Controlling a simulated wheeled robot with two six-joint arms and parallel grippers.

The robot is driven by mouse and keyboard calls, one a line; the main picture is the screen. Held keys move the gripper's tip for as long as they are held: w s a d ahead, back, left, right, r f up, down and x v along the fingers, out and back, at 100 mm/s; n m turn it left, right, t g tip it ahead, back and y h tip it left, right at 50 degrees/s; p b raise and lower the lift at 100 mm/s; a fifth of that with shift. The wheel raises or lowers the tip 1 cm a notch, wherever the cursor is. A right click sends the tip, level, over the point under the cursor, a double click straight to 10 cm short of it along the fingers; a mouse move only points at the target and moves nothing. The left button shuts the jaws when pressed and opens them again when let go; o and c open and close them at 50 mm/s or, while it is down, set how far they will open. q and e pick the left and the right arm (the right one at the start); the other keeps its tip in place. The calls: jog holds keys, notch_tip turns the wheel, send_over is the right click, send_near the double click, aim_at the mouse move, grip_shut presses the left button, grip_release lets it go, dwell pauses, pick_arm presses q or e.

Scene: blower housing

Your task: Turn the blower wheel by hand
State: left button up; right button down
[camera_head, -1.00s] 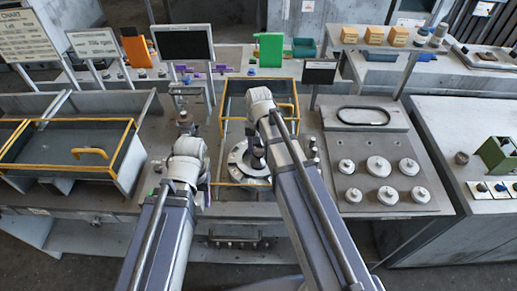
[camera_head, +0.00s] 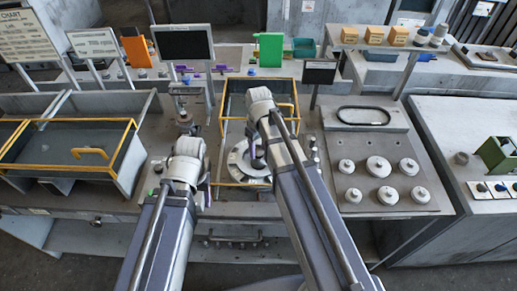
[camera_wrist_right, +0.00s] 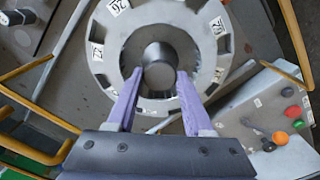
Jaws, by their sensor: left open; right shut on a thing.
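The blower wheel (camera_wrist_right: 215,75) is a pale grey ring with dark slots and small numbered labels around its rim, and a dark round hub (camera_wrist_right: 159,65) in its middle. In the head view the wheel (camera_head: 238,165) lies inside the yellow-edged housing, partly covered by my right arm. My right gripper (camera_wrist_right: 157,78) has its purple fingers on either side of the hub, shut on it. In the head view it is mostly hidden by its arm. My left gripper (camera_head: 207,190) is open beside the housing's left, mostly hidden by its wrist; only a purple strip shows.
A yellow-railed tray (camera_head: 62,170) stands at the left. A plate with several round grey knobs (camera_head: 378,166) lies to the right of the housing. The wrist view shows a small panel with red, orange and green buttons (camera_wrist_right: 280,138) close to the wheel. Signs and a dark screen (camera_head: 183,41) stand behind.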

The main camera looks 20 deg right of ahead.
aim_at(258, 152)
jog(key=n, duration=0.5)
jog(key=shift+n, duration=2.5)
jog(key=shift+c, duration=1.4)
grip_release()
notch_tip(258, 152, up, 8)
jog(key=p, duration=0.8)
jog(key=shift+f, duration=0.1)
